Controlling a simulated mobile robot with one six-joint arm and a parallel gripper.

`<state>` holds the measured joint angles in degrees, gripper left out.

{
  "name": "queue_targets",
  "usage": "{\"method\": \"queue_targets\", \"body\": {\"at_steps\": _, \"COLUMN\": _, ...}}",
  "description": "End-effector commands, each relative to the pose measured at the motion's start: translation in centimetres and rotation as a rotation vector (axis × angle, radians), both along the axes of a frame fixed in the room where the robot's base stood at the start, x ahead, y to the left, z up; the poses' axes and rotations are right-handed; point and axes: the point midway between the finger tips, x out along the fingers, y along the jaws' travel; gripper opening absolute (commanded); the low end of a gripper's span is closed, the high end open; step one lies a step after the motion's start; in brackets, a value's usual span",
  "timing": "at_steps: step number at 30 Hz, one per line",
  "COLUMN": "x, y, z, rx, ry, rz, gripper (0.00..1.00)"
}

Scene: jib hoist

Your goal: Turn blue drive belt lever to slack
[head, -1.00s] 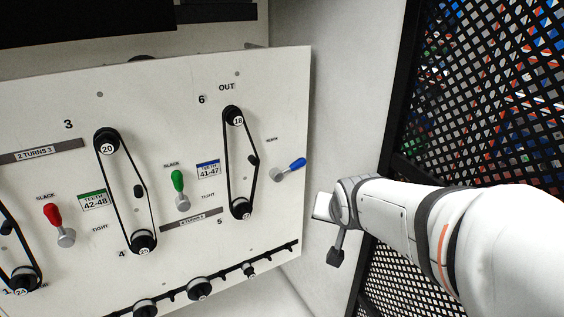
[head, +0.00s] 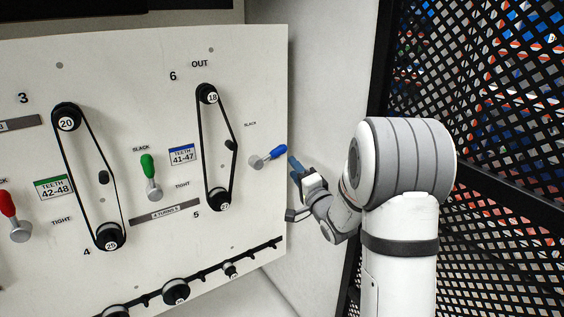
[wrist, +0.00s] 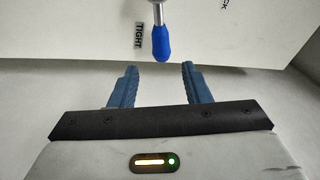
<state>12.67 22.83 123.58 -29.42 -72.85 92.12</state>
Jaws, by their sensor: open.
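The blue drive belt lever (head: 269,156) is at the right edge of the white panel, with a grey pivot and a blue grip pointing right and slightly up. A SLACK label is above it. In the wrist view the blue lever (wrist: 161,42) points toward my gripper, beside a TIGHT label on its left. My gripper (head: 292,162) is just right of the lever's tip. In the wrist view my gripper (wrist: 159,68) is open and empty, its two blue fingers apart. The lever tip lies just ahead of the gap, roughly centred, and neither finger visibly touches it.
The panel (head: 150,75) also carries a green lever (head: 148,166), a red lever (head: 8,203) and belts on numbered pulleys, including the right belt (head: 203,150). A rail with spare pulleys (head: 175,291) runs along the bottom. Black mesh (head: 490,100) stands at the right.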

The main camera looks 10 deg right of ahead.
Motion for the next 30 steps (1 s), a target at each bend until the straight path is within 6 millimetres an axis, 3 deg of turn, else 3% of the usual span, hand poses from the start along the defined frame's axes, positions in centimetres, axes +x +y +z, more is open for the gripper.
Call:
{"method": "queue_targets", "body": {"at_steps": 16, "x": 6.5, "y": 2.1, "z": 1.6, "rx": 0.014, "ry": -0.009, "rz": 0.012, "gripper": 0.43}}
{"method": "queue_targets", "body": {"at_steps": 27, "x": 7.3, "y": 2.3, "z": 1.7, "rx": 0.014, "ry": -0.008, "rz": 0.011, "gripper": 0.43}}
{"method": "queue_targets", "body": {"at_steps": 30, "x": 7.3, "y": 2.3, "z": 1.7, "rx": 0.014, "ry": -0.008, "rz": 0.011, "gripper": 0.37}}
